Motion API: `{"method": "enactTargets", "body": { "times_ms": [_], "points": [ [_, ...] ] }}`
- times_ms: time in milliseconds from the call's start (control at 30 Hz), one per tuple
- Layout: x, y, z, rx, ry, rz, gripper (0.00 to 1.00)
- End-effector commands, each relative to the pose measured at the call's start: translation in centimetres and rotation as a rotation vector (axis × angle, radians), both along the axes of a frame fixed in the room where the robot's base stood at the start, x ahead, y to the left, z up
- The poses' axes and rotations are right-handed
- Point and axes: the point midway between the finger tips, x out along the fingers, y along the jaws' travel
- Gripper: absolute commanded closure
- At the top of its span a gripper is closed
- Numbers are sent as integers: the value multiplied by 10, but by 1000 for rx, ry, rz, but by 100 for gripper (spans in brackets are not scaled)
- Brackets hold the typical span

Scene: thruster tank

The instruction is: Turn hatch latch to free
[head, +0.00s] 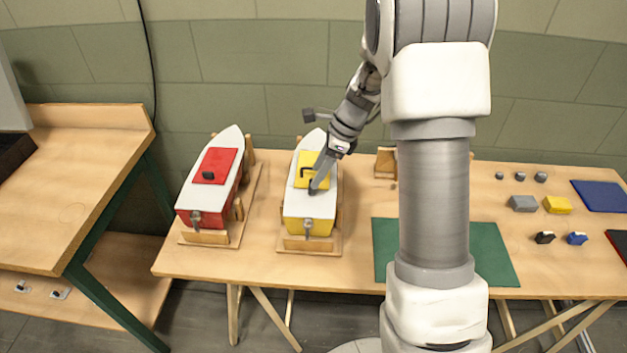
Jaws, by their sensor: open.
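A yellow boat (308,222) with a white deck sits on a wooden cradle on the table. On its deck is a yellow hatch (311,171) with a dark latch (308,172) on it. My gripper (316,188) reaches down from the right over the front edge of this hatch, its tip close to the deck. I cannot tell whether it touches the latch or the deck. My gripper is open with nothing visible in it. A red boat (190,215) stands to the left, with a red hatch (217,160) and a dark latch (208,175).
A green mat (495,262) lies right of the boats, partly behind my arm. Grey and yellow blocks (557,204), small dark and blue parts (577,238) and a blue mat (602,195) lie at the right. A wooden bench (75,200) stands at the left.

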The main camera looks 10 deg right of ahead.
Motion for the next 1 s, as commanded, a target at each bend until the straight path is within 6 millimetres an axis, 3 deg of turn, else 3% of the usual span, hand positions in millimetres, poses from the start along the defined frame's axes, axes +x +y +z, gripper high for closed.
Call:
{"method": "enactTargets", "body": {
  "times_ms": [200,600,933,1000],
  "points": [
    [3,10,-26,0,1,-1,38],
    [4,12,-32,0,0,0,39],
    [4,12,-31,0,0,0,99],
    [4,12,-31,0,0,0,100]
  ]
}}
